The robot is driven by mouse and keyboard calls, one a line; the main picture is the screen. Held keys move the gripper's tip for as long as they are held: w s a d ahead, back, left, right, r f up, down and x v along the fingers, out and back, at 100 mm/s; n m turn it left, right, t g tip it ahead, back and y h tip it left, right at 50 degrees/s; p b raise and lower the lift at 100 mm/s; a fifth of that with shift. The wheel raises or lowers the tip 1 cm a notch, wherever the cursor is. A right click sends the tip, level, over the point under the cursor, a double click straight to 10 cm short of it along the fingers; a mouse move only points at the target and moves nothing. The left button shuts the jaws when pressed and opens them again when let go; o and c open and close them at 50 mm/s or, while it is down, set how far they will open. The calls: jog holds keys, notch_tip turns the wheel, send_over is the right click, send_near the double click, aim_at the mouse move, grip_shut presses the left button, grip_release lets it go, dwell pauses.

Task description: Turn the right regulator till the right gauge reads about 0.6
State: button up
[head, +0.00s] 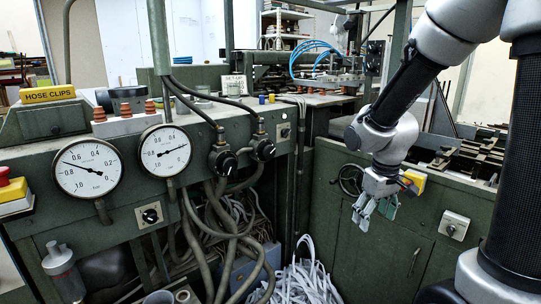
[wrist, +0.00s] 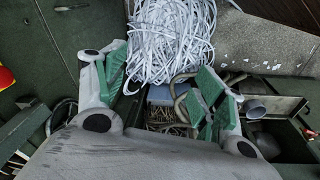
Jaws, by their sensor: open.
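The right gauge (head: 165,151) is a white dial on the green panel; its needle points right and slightly up, near the 0.2 mark. The left gauge (head: 88,175) has its needle pointing up and left, between 0.6 and 0.8. The right regulator (head: 264,150) is a black knob below a hose fitting, beside the similar left regulator (head: 222,162). My gripper (head: 374,209) is open and empty, hanging pointed down to the right of and lower than the regulators. In the wrist view its green-padded fingers (wrist: 162,72) stand apart; no regulator is clearly visible there.
White strip scrap (head: 300,280) is heaped below, also in the wrist view (wrist: 175,38). Grey hoses (head: 215,215) hang under the regulators. A green cabinet (head: 345,250) with a rotary switch (head: 452,230) stands right. A red button (head: 10,185) is far left.

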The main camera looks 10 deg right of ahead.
jog(key=w+a+f+n+t, duration=0.2)
jog(key=w+a+f+n, duration=0.15)
jog(key=w+f, duration=0.55)
jog(key=n+t+y, duration=1)
jog(key=t+y, duration=0.1)
send_near(270, 153)
jog(key=x, duration=0.2)
jog(key=shift+m, duration=0.25)
jog(key=x, duration=0.7)
jog(key=c, duration=1)
